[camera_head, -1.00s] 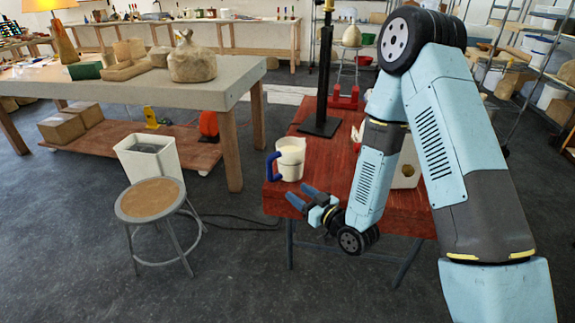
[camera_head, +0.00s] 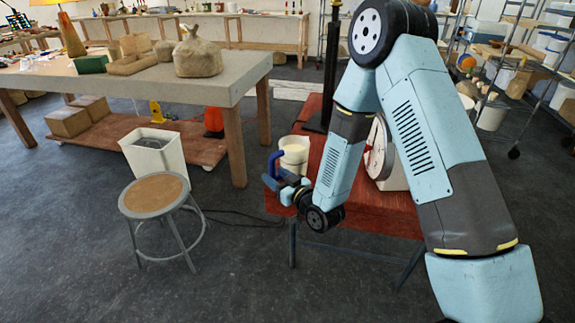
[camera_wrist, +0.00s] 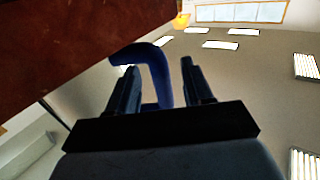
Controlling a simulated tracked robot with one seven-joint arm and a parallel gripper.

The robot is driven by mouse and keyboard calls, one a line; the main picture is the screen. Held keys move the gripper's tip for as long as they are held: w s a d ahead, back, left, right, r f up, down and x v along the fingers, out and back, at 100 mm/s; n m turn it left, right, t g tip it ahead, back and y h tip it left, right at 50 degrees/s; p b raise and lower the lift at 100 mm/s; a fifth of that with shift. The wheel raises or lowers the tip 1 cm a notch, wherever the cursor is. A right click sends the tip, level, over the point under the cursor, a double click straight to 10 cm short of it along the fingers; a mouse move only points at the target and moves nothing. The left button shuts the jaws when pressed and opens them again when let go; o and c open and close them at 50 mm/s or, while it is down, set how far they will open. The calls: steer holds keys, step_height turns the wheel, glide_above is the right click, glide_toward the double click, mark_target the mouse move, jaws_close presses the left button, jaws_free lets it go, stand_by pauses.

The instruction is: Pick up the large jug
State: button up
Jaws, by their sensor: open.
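The large jug (camera_head: 294,157) is cream-white with a blue handle. It stands upright near the left front corner of the red table (camera_head: 325,222). My gripper (camera_head: 276,180) is at the handle, on the jug's near left side, and partly overlaps it in the head view. In the wrist view the blue handle (camera_wrist: 157,72) shows between the two dark fingers of my open gripper (camera_wrist: 159,67). Gaps show beside the handle, so the fingers do not look closed on it. The jug's body is mostly out of the wrist view.
A white scale-like box with a dial (camera_head: 391,170) stands on the red table behind my arm. A black post (camera_head: 332,75) rises behind the jug. A round stool (camera_head: 154,194) and a white bin (camera_head: 155,150) stand to the left. A large workbench (camera_head: 225,88) is behind them.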

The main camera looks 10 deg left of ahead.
steer(key=shift+x, duration=1)
steer(key=shift+w, duration=0.2)
steer(key=shift+s+a, duration=0.1)
steer(key=shift+s, duration=0.05)
jaws_close()
stand_by(0.3)
